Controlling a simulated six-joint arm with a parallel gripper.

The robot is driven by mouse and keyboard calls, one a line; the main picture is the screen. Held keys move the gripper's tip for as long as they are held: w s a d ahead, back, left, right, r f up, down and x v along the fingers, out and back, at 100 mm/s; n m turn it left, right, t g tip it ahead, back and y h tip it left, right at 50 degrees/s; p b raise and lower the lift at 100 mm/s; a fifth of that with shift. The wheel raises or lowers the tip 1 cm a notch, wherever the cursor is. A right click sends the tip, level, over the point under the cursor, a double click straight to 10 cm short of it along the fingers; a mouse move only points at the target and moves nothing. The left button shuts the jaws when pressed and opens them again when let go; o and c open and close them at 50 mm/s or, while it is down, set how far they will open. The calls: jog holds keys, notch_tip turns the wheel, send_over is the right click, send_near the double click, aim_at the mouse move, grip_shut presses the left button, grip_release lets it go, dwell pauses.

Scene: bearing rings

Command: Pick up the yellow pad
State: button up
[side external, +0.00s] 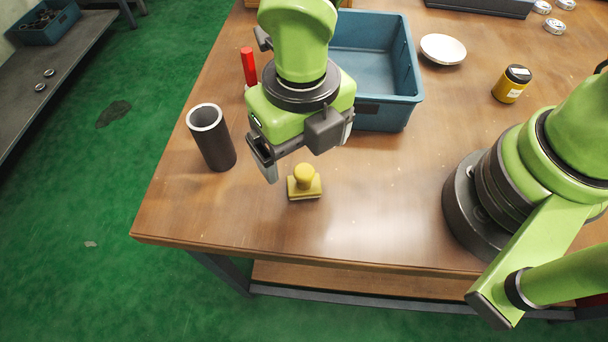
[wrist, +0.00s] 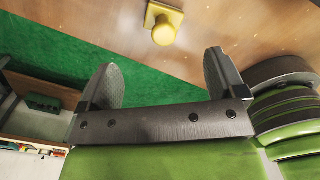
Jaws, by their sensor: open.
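The yellow pad (side external: 304,184) is a flat square base with a rounded knob on top. It sits upright on the wooden table, near its front edge. In the wrist view the yellow pad (wrist: 163,24) shows at the top, beyond the fingertips. My gripper (side external: 289,160) is above the table, close to the pad and a little up and left of it in the side view. In the wrist view my gripper (wrist: 160,75) has its two fingers wide apart with nothing between them. The pad is not between the fingers.
A dark grey tube (side external: 214,142) stands left of my gripper. A red object (side external: 249,68) stands behind it. A blue bin (side external: 407,90) is behind right, with a white bowl (side external: 443,49) and a yellow jar (side external: 511,84) further right. The table right of the pad is clear.

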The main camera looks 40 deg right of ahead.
aim_at(304, 171)
jog(key=f, duration=0.8)
jog(key=shift+w+d+f, duration=0.1)
jog(key=shift+d+f, duration=0.15)
jog(key=c, duration=0.9)
